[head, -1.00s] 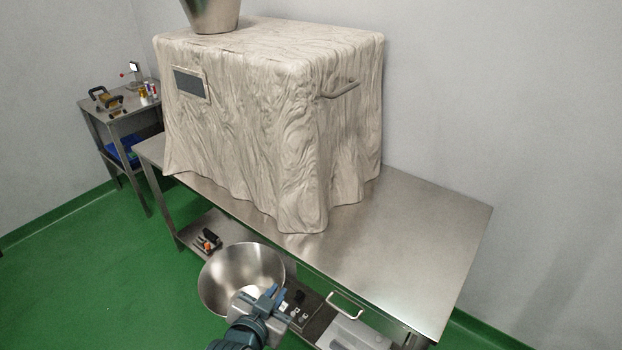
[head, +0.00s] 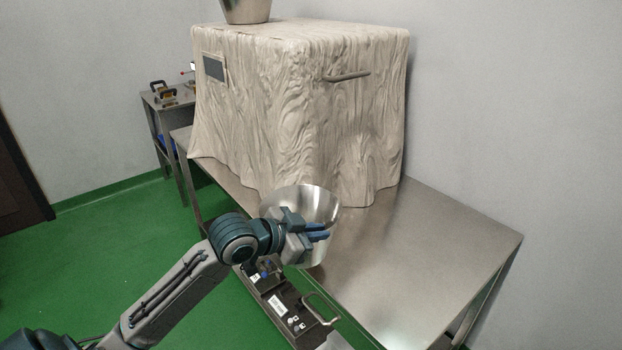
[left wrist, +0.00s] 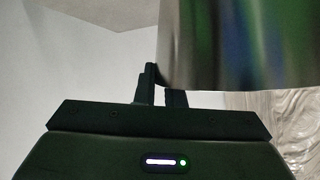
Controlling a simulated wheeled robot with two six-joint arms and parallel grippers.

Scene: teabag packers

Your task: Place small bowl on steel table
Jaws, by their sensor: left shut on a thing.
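The small steel bowl (head: 318,203) is in my left gripper (head: 318,232), tilted with its opening toward the upper left. My left gripper is shut on its wall; the fingers cover part of it. The bowl appears in front of the steel table (head: 440,230), over its front edge in the head view; I cannot tell if they touch. In the left wrist view the bowl's shiny wall (left wrist: 235,45) fills the upper right, beside the gripper fingers (left wrist: 160,85). My right gripper is out of view.
A cloth-draped box (head: 300,110) with a handle covers the table's left and back, a metal container (head: 246,10) on top. The table's right part is bare. A small side table (head: 165,98) stands at the back left.

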